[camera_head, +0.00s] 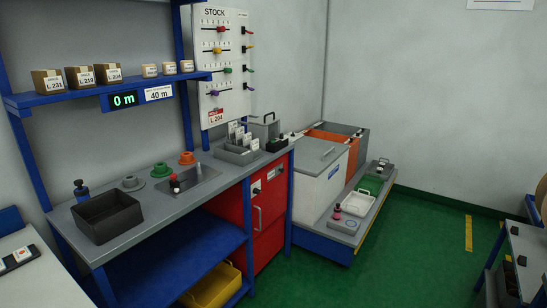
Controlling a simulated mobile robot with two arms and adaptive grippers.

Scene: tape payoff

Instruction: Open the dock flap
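No part in view is clearly marked as the dock flap, so I cannot tell which one it is. A white box (320,190) with a grey lid (318,152) stands on a low blue-edged platform (340,246) past the workbench; the lid lies flat on the box and has a small handle. A red cabinet (266,212) with a pale vertical handle sits under the bench's right end, its doors shut. Neither my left gripper nor my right gripper is in view.
The workbench (150,212) carries a black bin (107,216), coloured spools and a card tray (238,153). Orange (327,137) and grey bins stand behind the white box. A yellow tray (212,287) lies beneath the bench. Green floor (410,250) is clear at centre right.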

